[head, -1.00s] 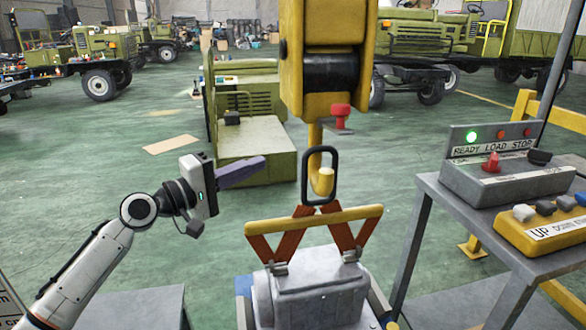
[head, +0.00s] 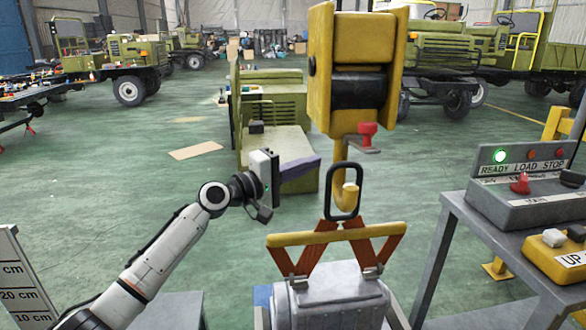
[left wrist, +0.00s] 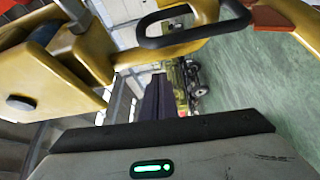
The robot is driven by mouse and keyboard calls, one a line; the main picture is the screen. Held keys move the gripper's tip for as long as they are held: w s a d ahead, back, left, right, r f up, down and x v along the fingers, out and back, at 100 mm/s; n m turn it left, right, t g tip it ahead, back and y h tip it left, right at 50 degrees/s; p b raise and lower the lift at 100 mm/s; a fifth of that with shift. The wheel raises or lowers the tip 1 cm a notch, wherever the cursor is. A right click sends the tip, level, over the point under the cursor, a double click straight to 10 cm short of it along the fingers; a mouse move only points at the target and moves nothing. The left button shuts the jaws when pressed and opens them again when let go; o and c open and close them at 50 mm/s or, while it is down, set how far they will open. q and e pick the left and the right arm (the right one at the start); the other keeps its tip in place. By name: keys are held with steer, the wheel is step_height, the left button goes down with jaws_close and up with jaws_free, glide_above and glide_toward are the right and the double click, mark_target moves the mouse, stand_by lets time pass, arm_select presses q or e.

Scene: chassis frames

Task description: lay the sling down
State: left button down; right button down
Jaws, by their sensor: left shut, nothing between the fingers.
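The sling has a yellow spreader bar (head: 330,234), orange-red straps (head: 378,250) and a black ring (head: 345,192). The ring is around the yellow hook (head: 348,196), which hangs under the yellow hoist block (head: 358,65). The straps run down to lugs on a grey housing (head: 330,298). My left gripper (head: 305,168), with purple fingers, is shut and empty, just left of the ring and apart from it in the head view. In the left wrist view the fingers (left wrist: 160,97) show below the ring (left wrist: 185,38). My right gripper is out of view.
A grey bench (head: 458,205) at the right carries a control box (head: 520,185) with a lit green READY lamp and a yellow pendant (head: 560,250). A height scale board (head: 22,285) stands at the lower left. Green floor behind the hook is open up to a green vehicle body (head: 275,150).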

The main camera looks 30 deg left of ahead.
arm_select(q)
steer(key=s+d+p, duration=0.2)
steer(key=d, duration=0.1)
steer(key=shift+s+d+f+p, duration=0.1)
steer(key=shift+d+f+p, duration=0.05)
steer(key=shift+p, duration=0.15)
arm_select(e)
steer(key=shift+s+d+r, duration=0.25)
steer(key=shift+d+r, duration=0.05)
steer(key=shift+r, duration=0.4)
